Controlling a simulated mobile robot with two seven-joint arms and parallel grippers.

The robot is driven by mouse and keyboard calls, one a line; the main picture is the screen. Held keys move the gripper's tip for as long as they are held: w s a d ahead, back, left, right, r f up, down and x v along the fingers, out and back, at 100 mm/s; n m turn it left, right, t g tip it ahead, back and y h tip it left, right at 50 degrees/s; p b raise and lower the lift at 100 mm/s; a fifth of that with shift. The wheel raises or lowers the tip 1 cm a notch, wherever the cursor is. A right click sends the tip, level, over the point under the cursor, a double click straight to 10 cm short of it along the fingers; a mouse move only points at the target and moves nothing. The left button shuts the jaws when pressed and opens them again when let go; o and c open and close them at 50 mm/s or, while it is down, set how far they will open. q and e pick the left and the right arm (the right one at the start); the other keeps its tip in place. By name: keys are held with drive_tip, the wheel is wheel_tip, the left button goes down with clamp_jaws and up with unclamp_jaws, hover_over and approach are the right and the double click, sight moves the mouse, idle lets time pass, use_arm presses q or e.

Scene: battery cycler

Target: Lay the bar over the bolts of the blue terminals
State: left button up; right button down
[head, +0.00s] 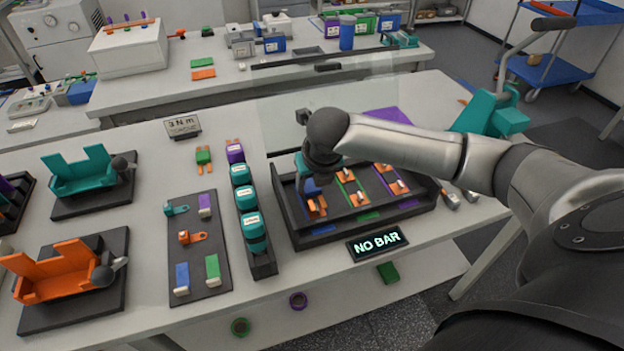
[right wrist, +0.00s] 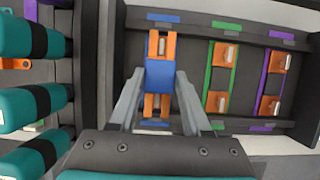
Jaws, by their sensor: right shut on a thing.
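The bar (right wrist: 160,75) has a blue middle and orange forked ends; its blue part also shows in the head view (head: 311,187). My right gripper (right wrist: 159,84) is shut on the blue middle, over the blue-marked lane of the black tray (head: 292,222). In the right wrist view the bar lies lengthwise along this lane. A silver bolt (right wrist: 162,46) shows between the prongs at the far end. The near prongs lie between my fingers, and the near bolt is hard to make out. I cannot tell whether the bar rests on the terminals. My left gripper is out of view.
The green lane (right wrist: 217,82) and purple lane (right wrist: 271,82) beside it hold orange terminals with bolts. A sign (head: 377,242) in front reads "NO BAR". A rack of teal cylinders (head: 252,232) stands close left of the tray. A dark mat (head: 200,235) with small parts lies further left.

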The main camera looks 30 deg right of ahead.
drive_tip(key=shift+r, duration=0.1)
drive_tip(key=shift+f, duration=0.2)
drive_tip(key=shift+f, duration=0.7)
idle(0.3)
drive_tip(key=shift+f+p, duration=0.15)
drive_tip(key=shift+p, duration=0.3)
drive_tip(key=shift+f, duration=0.1)
drive_tip(key=shift+w+f, duration=0.1)
drive_tip(key=shift+f, duration=0.25)
